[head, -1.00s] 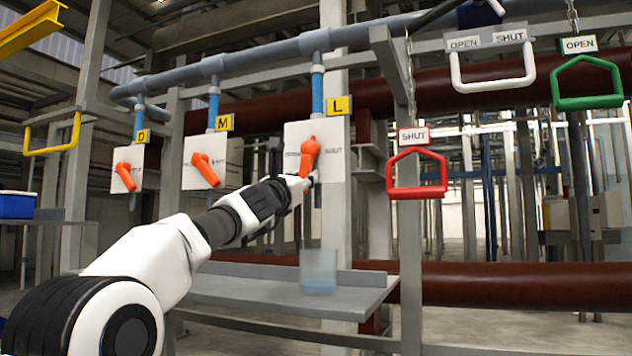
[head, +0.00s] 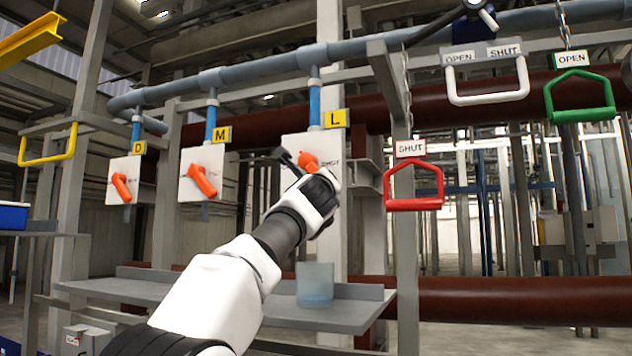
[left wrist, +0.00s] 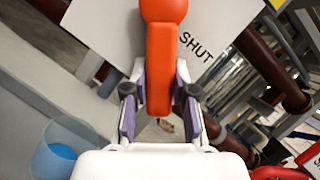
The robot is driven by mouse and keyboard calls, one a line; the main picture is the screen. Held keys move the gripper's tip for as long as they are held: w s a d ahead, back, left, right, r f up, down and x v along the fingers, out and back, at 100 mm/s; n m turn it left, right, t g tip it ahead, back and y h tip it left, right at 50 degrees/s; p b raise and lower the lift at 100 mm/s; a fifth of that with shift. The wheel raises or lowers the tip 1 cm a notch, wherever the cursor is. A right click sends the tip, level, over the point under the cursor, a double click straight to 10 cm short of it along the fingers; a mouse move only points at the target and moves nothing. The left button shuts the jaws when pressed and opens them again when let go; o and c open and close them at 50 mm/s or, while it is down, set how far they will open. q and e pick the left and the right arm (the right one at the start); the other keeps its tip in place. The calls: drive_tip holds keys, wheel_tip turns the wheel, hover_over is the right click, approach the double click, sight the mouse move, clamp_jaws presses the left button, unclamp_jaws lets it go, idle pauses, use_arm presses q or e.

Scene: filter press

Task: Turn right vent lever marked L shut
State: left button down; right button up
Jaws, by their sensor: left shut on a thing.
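The orange vent lever marked L (head: 308,160) is on a white plate (head: 295,143) below the yellow L tag (head: 335,118). My left gripper (head: 292,162) is at this lever, and my wrist hides most of the handle in the head view. In the left wrist view the gripper (left wrist: 160,112) is shut on the orange lever (left wrist: 160,60), with a finger on each side. The lever slants down and to the right relative to the lettering, and the word SHUT (left wrist: 196,47) is beside it on the plate. My right gripper is not in view.
Orange levers M (head: 202,180) and D (head: 121,187) are to the left. A red SHUT handle (head: 414,188) hangs close on the right, with white (head: 488,97) and green (head: 580,97) handles beyond. A beaker of blue liquid (head: 315,285) stands on the grey shelf (head: 345,315) below.

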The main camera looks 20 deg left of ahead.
use_arm(q)
drive_tip(key=shift+d+r+n+g+y+p, duration=0.15)
drive_tip(key=shift+d+n+y+p, duration=0.1)
drive_tip(key=shift+n, duration=0.25)
drive_tip(key=shift+d+r+n+g+y+p, duration=0.15)
drive_tip(key=shift+n+p, duration=0.1)
drive_tip(key=shift+n, duration=0.25)
drive_tip(key=shift+f, duration=0.1)
drive_tip(key=c, duration=0.9)
unclamp_jaws()
drive_tip(key=shift+w, duration=0.15)
drive_tip(key=shift+w+d, duration=0.15)
drive_tip(key=shift+w, duration=0.05)
drive_tip(key=shift+s, duration=0.15)
